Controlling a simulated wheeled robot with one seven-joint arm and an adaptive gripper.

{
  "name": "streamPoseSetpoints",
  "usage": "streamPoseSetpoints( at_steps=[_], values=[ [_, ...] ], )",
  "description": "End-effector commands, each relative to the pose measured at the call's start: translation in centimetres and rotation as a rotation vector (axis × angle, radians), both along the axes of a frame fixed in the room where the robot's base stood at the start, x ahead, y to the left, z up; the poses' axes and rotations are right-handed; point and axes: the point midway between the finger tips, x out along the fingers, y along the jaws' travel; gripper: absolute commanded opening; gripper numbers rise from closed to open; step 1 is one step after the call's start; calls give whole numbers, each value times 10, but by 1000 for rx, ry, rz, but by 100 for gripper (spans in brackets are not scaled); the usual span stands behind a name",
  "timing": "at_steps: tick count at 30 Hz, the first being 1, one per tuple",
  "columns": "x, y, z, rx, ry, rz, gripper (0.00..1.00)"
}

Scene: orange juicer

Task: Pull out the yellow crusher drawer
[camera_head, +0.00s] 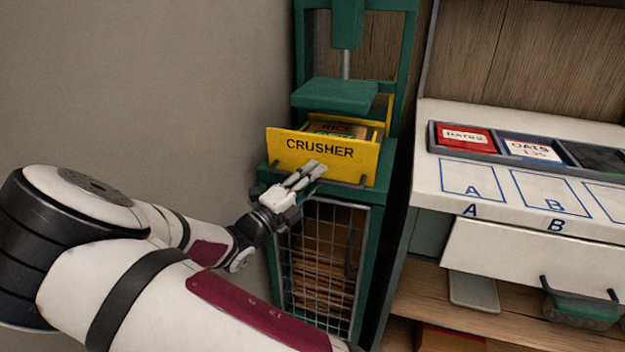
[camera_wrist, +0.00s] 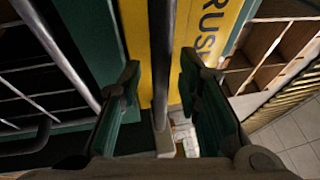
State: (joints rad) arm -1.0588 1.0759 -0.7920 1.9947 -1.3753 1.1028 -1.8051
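The yellow drawer (camera_head: 345,152) has CRUSHER on its front and sits in a green press frame (camera_head: 302,60). A brown pack with lettering (camera_head: 350,131) shows inside it. My gripper (camera_head: 314,170) is at the lower middle of the drawer front and hides the middle of the dark handle bar (camera_head: 361,181). In the wrist view, my gripper (camera_wrist: 161,66) is open, with a green-padded finger on each side of the bar (camera_wrist: 162,30). Gaps show between fingers and bar. The yellow front (camera_wrist: 202,20) is right behind them.
A green press plate (camera_head: 335,95) hangs above the drawer. A wire-mesh cage door (camera_head: 322,265) is below it. To the right are a white counter with lettered spaces (camera_head: 440,205), a tray of labelled packs (camera_head: 500,150) and a white drawer (camera_head: 530,260). A wall (camera_head: 150,80) is on the left.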

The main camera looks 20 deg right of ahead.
Motion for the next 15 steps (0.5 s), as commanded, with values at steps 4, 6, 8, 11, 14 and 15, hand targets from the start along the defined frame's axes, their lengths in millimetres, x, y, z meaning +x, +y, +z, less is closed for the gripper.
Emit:
streamPoseSetpoints(
  at_steps=[4, 6, 8, 11, 14, 15],
  values=[
    [0, 0, 0, 0, 0, 0, 20],
    [0, 0, 0, 0, 0, 0, 4],
    [0, 0, 0, 1, -1, 0, 0],
    [0, 0, 0, 1, -1, 0, 0],
    [0, 0, 0, 1, -1, 0, 0],
    [-1, 1, 0, 1, 0, 0, 0]
  ],
)
